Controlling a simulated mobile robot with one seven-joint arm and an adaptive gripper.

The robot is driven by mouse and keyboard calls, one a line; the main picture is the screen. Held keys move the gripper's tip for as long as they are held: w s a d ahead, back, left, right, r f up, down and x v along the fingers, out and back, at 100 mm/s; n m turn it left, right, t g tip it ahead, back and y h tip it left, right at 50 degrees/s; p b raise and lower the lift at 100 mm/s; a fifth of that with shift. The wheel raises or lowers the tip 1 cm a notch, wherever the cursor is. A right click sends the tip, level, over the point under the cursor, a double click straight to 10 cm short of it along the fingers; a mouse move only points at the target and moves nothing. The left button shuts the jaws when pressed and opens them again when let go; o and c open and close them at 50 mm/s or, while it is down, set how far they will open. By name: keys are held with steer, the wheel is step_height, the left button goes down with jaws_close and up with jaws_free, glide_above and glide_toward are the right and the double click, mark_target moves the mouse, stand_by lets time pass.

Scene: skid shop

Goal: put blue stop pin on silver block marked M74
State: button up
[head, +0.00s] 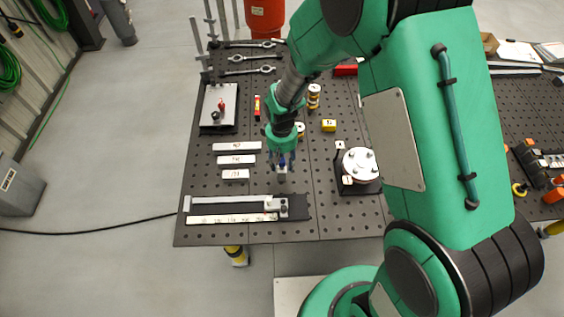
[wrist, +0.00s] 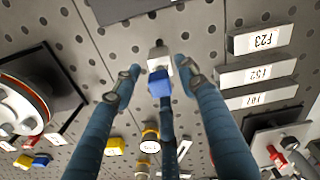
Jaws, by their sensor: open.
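The blue stop pin (head: 282,161) is at the tip of my gripper, near the middle of the table; its blue part also shows in the wrist view (wrist: 159,82), with a pale square piece against it. My gripper (wrist: 160,76) is open, its fingers around the pin with gaps at the sides. In the head view my gripper (head: 281,158) points down, just right of three silver blocks. These are the far block (head: 237,146), the middle block (head: 236,160) and the short near block (head: 236,174). Their labels are too small or unclear for me to tell which is M74.
A steel bar fixture (head: 235,203) with a labelled strip lies at the near edge. A round silver flange fixture (head: 359,164) stands to the right. A plate with a red-knobbed clamp (head: 219,105), a yellow block (head: 329,125) and wrenches lie farther back.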

step_height(320, 180, up, 12)
steer(key=shift+f, duration=0.2)
stand_by(0.4)
stand_by(0.5)
step_height(320, 180, up, 18)
steer(key=m+t, duration=0.3)
glide_above(282, 160)
steer(key=s+d, duration=0.7)
steer(key=d, duration=0.3)
steer(key=s+d+r+m+t, duration=0.1)
steer(key=s+d+r, duration=0.3)
steer(key=s, duration=0.4)
steer(key=s+d+r+m+t, duration=0.1)
steer(key=s+d+r, duration=0.3)
steer(key=s+r, duration=0.3)
steer(key=shift+s+m+t, duration=0.3)
steer(key=shift+s, duration=0.4)
